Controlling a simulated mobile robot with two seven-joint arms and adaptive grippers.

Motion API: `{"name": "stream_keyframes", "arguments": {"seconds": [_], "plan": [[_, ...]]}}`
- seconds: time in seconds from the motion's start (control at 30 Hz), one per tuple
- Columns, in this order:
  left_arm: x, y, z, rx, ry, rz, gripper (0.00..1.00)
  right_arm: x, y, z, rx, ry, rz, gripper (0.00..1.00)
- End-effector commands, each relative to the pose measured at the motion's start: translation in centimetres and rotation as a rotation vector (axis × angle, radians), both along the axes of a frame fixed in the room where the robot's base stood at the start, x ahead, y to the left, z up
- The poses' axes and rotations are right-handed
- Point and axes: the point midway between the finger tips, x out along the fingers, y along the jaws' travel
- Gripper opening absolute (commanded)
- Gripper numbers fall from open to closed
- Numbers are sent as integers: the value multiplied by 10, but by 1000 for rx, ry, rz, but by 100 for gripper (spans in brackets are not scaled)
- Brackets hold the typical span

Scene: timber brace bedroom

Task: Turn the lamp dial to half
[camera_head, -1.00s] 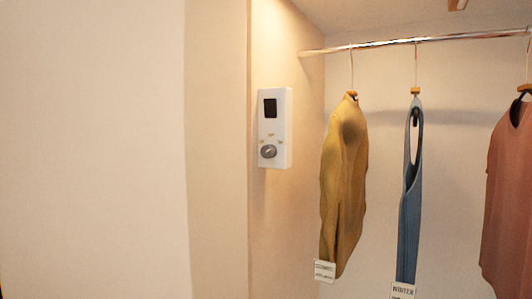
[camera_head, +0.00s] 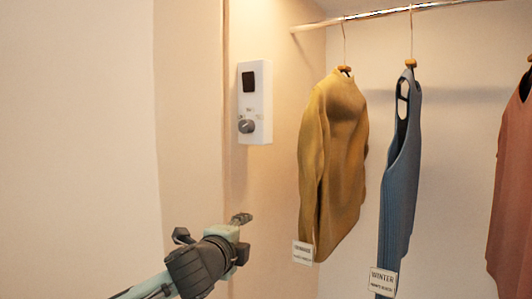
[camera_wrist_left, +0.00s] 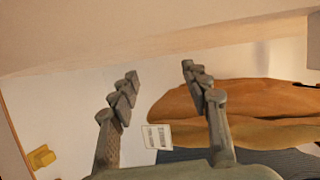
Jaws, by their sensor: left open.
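The lamp dial (camera_head: 247,126) is a grey round knob low on a white wall panel (camera_head: 262,104) with a dark screen (camera_head: 249,82) above it. The panel is on the side wall, left of the hanging clothes. My left gripper (camera_head: 241,219) is below the panel in the head view, apart from the dial. In the left wrist view its two fingers (camera_wrist_left: 160,72) are spread with nothing between their tips. The dial does not show in that view. The exact setting of the dial is too small to read. My right gripper is not in view.
A metal rail (camera_head: 390,13) holds a mustard sweater (camera_head: 335,150), a blue knitted vest (camera_head: 400,190) and a reddish top (camera_head: 512,190). Tags hang from the sweater and vest. A plain wall edge (camera_head: 190,120) stands left of the panel. The wall below the panel is bare.

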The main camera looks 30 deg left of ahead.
Motion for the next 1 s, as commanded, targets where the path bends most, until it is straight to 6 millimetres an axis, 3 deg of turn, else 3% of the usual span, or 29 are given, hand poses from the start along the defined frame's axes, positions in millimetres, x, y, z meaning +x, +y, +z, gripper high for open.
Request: {"name": "stream_keyframes", "arguments": {"seconds": [0.03, 0.1, 0.2, 0.3, 0.4, 0.57, 0.93, 1.0], "plan": [[-4, 1, 45, 128, -63, -21, 47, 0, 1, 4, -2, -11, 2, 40], [-15, 0, 97, 296, -126, -37, 47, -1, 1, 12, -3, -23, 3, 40], [-36, -3, 155, 501, -193, -34, 47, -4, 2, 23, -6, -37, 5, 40], [-53, -5, 189, 637, -228, -19, 47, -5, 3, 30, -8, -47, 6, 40], [-62, -6, 205, 703, -242, -9, 47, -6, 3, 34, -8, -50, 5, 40], [-60, -5, 212, 717, -243, -6, 47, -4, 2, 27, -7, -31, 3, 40], [-39, 1, 219, 713, -240, -7, 47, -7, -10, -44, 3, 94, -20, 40], [-27, 5, 221, 707, -246, -3, 47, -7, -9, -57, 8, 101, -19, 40]]}}
